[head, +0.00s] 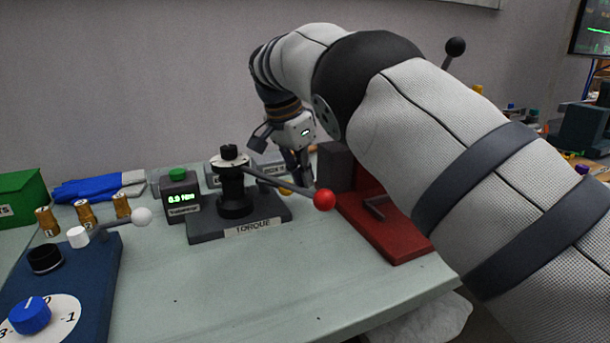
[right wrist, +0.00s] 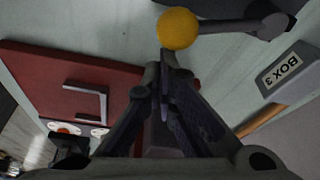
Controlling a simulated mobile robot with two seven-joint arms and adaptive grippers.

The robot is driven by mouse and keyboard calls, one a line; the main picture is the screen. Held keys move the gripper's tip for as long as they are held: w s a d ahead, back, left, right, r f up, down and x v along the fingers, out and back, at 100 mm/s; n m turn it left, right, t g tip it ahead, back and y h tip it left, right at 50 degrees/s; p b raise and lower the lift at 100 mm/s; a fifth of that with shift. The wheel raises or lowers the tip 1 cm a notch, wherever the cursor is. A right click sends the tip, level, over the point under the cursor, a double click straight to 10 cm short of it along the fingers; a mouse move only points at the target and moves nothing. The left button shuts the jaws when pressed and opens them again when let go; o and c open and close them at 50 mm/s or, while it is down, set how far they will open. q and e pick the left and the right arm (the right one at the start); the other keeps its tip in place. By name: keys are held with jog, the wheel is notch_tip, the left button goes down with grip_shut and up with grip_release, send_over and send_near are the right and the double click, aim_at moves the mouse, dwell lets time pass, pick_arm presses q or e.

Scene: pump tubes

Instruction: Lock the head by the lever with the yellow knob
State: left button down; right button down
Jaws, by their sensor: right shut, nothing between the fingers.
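The yellow knob (right wrist: 178,28) shows at the top of the right wrist view, on the end of a dark lever (right wrist: 232,25) that runs to the right. In the head view only a sliver of yellow (head: 285,191) shows behind the red-knobbed bar. My right gripper (right wrist: 166,62) is shut and empty. Its fingertips are close to the knob in the right wrist view; I cannot tell whether they touch. In the head view the right gripper (head: 301,178) points down behind the torque stand, and my arm hides part of that area. My left gripper is not in view.
The torque stand (head: 235,195) carries a bar with a red knob (head: 324,199) in front of my gripper. A red base (head: 385,235) stands to the right. A BOX 3 label block (right wrist: 288,70) lies near the lever. The table's front middle (head: 240,280) is clear.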

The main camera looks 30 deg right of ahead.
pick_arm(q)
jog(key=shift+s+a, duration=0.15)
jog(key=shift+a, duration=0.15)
pick_arm(e)
jog(key=shift+s+a, duration=0.15)
jog(key=shift+a, duration=0.1)
jog(key=shift+a+f, duration=0.15)
